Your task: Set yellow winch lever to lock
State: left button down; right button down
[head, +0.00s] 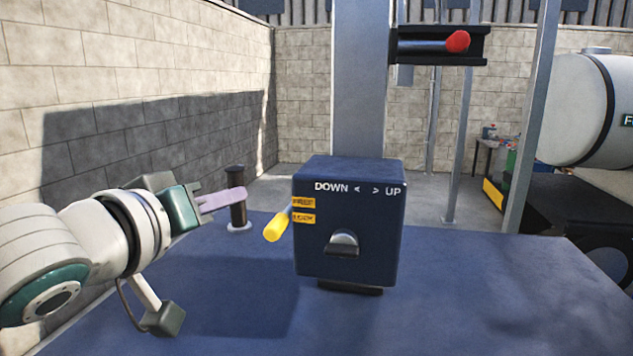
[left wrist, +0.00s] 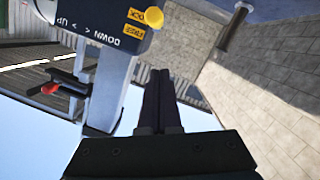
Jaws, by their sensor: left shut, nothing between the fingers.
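The yellow winch lever (head: 277,228) sticks out beside the left side of the dark blue winch box (head: 350,265), its knob low and left, near the level of the lower label. Two yellow labels sit on the box front, FREE (head: 303,202) above and LOCK (head: 304,218) below. The lever's yellow knob (left wrist: 154,17) also shows at the top of the left wrist view. My left gripper (head: 241,194) is shut and empty, up and left of the knob and apart from it. Its closed fingers (left wrist: 159,76) show in the left wrist view. My right gripper is not in view.
A dark post (head: 238,215) stands left of the box, partly behind my left fingers in the head view. A silver knob (head: 343,243) is on the box front. A red-tipped lever (head: 457,41) sits high on the column. The blue deck (head: 470,300) is clear at right.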

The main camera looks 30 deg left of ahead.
pick_arm(q)
jog(key=v, duration=0.6)
jog(key=shift+r+b, duration=0.15)
jog(key=shift+b, duration=0.15)
jog(key=shift+s, duration=0.1)
jog(key=s+d+f+m+g+h+p, duration=0.1)
jog(key=s+d+f+m+g, duration=0.5)
jog(key=s, duration=0.3)
jog(key=s+d+f+m+g+h+p, duration=0.1)
jog(key=s+d+f+m+g, duration=0.25)
jog(key=s+f+g, duration=0.5)
notch_tip(320, 180, up, 32)
jog(key=t+p, duration=0.2)
jog(key=p, duration=3)
jog(key=shift+s+n, duration=0.35)
jog(key=shift+s, duration=0.1)
jog(key=shift+d, duration=0.1)
